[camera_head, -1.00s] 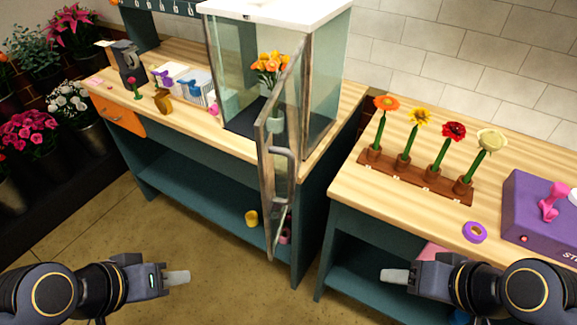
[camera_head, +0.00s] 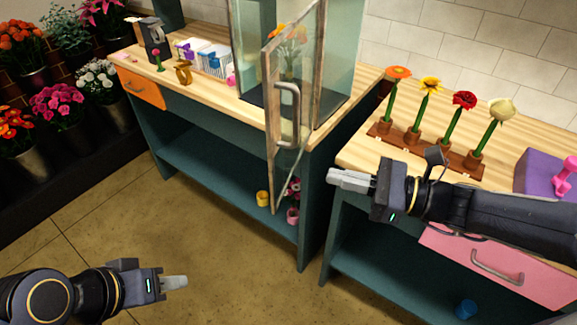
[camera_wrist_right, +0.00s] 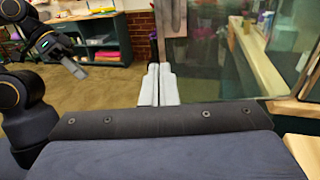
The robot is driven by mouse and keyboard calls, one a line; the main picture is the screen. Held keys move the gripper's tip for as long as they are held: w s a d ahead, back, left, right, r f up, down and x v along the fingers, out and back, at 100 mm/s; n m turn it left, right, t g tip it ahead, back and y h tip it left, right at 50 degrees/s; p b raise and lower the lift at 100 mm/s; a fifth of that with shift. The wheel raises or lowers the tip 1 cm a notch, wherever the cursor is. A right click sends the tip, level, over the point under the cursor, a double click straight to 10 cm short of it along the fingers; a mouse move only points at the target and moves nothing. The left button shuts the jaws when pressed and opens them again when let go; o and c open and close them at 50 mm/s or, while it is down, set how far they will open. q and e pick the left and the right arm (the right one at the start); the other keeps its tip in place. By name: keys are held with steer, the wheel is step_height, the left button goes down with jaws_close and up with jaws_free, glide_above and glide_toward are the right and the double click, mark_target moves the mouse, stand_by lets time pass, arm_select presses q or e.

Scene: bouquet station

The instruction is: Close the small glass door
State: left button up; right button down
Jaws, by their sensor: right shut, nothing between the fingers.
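The small glass door (camera_head: 301,70), in a worn frame with a grey handle (camera_head: 291,110), stands open, swung out from the glass case (camera_head: 345,60) on the left bench. My right gripper (camera_head: 350,180) is shut and empty, to the right of the door and a little below the handle, apart from it in the head view. In the right wrist view its fingers (camera_wrist_right: 158,85) are together, and a vertical frame bar (camera_wrist_right: 171,30) with glass rises beyond them. My left gripper (camera_head: 175,282) hangs low at the lower left, away from the door; its finger gap is not visible.
Orange flowers (camera_head: 288,34) stand in the case, seen through the glass. A wooden rack (camera_head: 420,150) of several single flowers is on the right bench, near my right arm. A pink drawer (camera_head: 490,262) is below. Floor in front of the left bench is clear.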

mark_target(273, 162)
steer(key=x, duration=1)
